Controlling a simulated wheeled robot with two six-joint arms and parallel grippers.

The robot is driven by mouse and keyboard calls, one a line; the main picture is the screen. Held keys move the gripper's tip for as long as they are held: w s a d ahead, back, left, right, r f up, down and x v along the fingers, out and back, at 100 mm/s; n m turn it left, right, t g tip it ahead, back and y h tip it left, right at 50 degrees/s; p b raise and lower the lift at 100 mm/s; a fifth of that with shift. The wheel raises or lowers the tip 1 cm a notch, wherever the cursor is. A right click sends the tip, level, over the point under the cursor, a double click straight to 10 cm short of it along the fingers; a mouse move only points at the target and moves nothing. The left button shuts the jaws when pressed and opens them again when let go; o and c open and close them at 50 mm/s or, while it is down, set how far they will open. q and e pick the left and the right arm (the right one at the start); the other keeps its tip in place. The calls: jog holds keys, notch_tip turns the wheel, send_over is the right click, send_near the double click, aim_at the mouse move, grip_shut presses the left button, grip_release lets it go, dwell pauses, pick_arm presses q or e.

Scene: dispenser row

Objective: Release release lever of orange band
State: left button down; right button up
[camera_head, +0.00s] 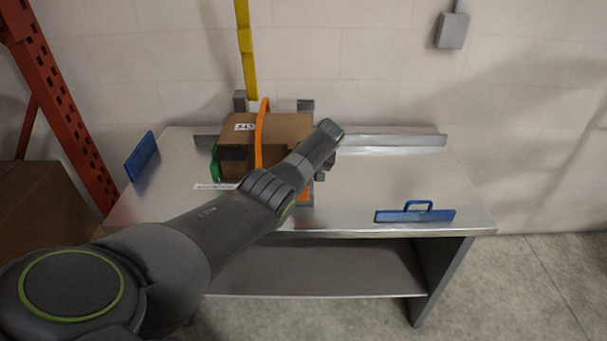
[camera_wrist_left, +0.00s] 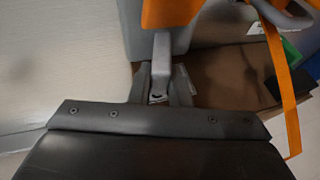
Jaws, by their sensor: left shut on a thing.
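A brown cardboard box (camera_head: 290,128) sits on the metal table with the orange band (camera_head: 262,130) around it. My left gripper (camera_wrist_left: 160,92) is shut on a grey lever (camera_wrist_left: 161,58), which lies below an orange part (camera_wrist_left: 170,12) at the top of the picture. In the head view my left arm reaches to the box's right side and hides the lever and fingertips. My right gripper is in neither view.
The metal table (camera_head: 365,180) is clear to the right, apart from a blue handled plate (camera_head: 415,216) at its front edge. Another blue plate (camera_head: 141,156) stands at the left edge. A yellow strap (camera_head: 246,50) hangs behind the box. A red rack post (camera_head: 60,100) stands at the left.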

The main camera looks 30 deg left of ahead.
pick_arm(q)
jog(key=shift+d+y+b, duration=0.15)
jog(key=shift+y+b, duration=0.15)
jog(key=c, duration=1.4)
grip_release()
jog(key=shift+w, duration=0.1)
jog(key=shift+o, duration=0.2)
jog(key=shift+d+r+p, duration=0.3)
jog(key=shift+r+p, duration=0.1)
jog(key=shift+r, duration=0.2)
jog(key=v, duration=1.6)
